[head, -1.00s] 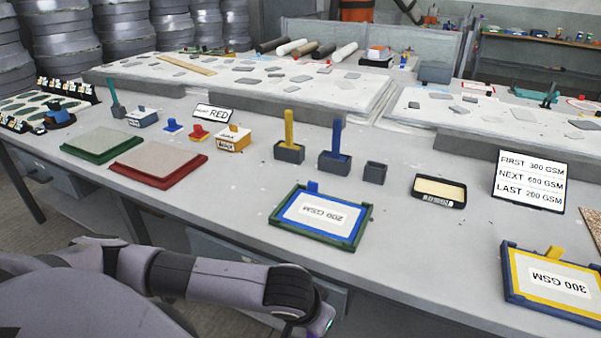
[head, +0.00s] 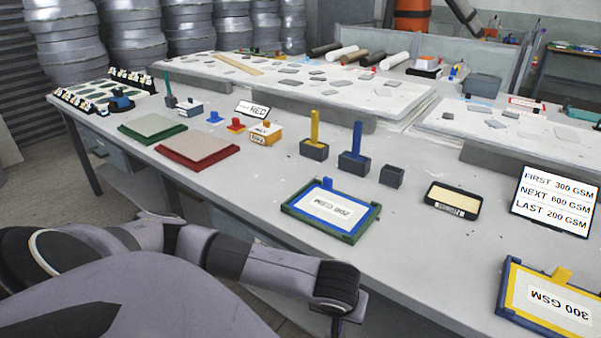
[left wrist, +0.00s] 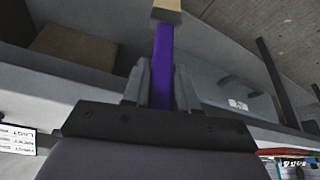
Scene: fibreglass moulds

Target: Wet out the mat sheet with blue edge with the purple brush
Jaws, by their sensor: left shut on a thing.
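The purple brush (left wrist: 162,65) shows in the left wrist view, upright in the picture, with a tan head at the top edge. My left gripper (left wrist: 163,85) is shut on its handle. In the head view my left arm crosses the lower left, and its hand is largely out of sight below the table edge. A blue-edged panel labelled 200 GSM (head: 355,189) lies flat in a green frame (head: 297,213) near the front edge, with a blue tab at its back. I cannot tell whether it is the mat sheet itself. My right gripper is not in view.
A yellow-edged 300 GSM panel (head: 514,288) lies at right. A sign (head: 556,201) gives the order 300, 600, 200. Behind stand a yellow brush (head: 315,127) and a blue brush (head: 357,140) in holders, an empty holder (head: 391,177) and a shallow black tray (head: 431,204). Red and green moulds lie left.

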